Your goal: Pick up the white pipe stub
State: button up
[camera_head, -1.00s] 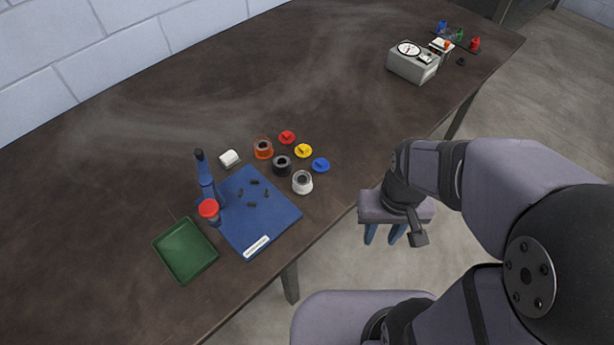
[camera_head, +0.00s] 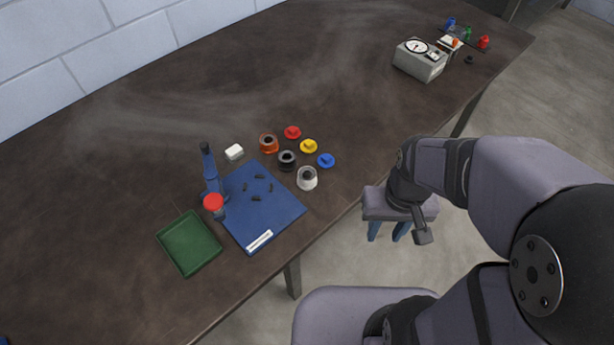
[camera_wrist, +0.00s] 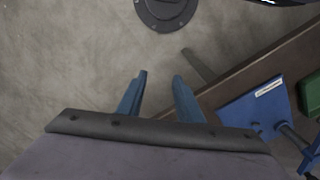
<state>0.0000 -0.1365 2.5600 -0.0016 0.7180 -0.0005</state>
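The white pipe stub (camera_head: 307,178) is a short white cylinder with a dark opening. It stands on the table by the right edge of the blue mat (camera_head: 282,215), near the table's front edge. My gripper (camera_head: 387,236) is off the table's front edge, to the right of the stub and well apart from it. In the wrist view the two blue fingers (camera_wrist: 158,85) are spread with bare floor between them, so it is open and empty. The stub does not show in the wrist view.
Black (camera_head: 287,160) and orange (camera_head: 268,143) stubs stand close behind the white one, with red, yellow and blue caps (camera_head: 326,160). A gauge box (camera_head: 420,63) stands far right.

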jog(key=shift+o, duration=0.9)
